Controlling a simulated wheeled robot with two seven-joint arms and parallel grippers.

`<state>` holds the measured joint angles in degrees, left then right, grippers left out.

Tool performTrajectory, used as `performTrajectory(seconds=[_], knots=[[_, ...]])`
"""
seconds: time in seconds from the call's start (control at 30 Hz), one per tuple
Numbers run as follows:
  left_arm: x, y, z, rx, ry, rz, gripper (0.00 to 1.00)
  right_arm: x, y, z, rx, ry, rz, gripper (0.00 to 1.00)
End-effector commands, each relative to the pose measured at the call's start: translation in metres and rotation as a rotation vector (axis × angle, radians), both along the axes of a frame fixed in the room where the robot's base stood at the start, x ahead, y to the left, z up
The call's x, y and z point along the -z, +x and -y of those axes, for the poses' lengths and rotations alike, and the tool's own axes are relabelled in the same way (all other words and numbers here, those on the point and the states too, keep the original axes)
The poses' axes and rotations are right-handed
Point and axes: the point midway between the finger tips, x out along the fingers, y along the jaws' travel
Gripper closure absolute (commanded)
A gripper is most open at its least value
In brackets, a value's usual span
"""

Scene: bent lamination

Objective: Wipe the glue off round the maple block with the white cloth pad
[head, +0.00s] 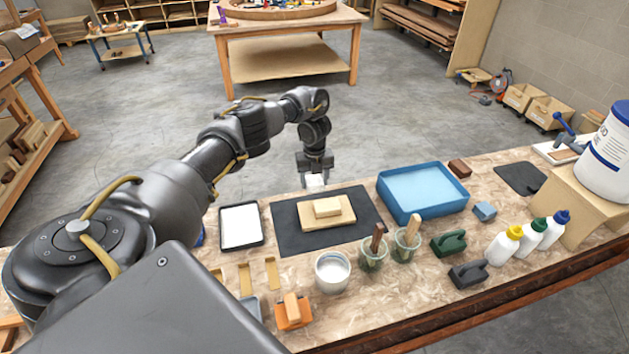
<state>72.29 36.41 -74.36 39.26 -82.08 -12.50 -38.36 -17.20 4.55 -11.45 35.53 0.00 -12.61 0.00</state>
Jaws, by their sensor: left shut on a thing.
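The maple block (327,206) appears to be the small pale block lying on a larger pale wooden board (342,219). The board rests on a black mat (290,238) in the middle of the bench. My left gripper (315,177) is shut on the white cloth pad (314,182). It holds the pad just beyond the block, near the mat's far edge. I cannot tell whether the pad touches anything below. Any glue round the block is too small to make out. My right gripper is not in view.
A blue tray (461,196) stands right of the mat, and a white-faced tray (257,227) stands left. A white pot (332,287) and glass jars with brushes (373,259) stand in front. Glue bottles (504,245) and a big white tub (606,160) are at the right.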

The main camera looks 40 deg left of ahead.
Motion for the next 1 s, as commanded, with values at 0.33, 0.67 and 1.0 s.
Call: performTrajectory(seconds=[0.33, 0.67, 1.0], knots=[[-0.043, 0.000, 0.000, -0.001, -0.001, 0.001, 0.63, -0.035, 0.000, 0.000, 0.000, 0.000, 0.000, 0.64], [-0.056, 0.000, 0.000, -0.001, 0.000, 0.000, 0.63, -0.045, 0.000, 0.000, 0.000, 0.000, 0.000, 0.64], [-0.056, 0.000, 0.000, -0.001, 0.000, 0.000, 0.63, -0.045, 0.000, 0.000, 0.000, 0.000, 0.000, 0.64]])
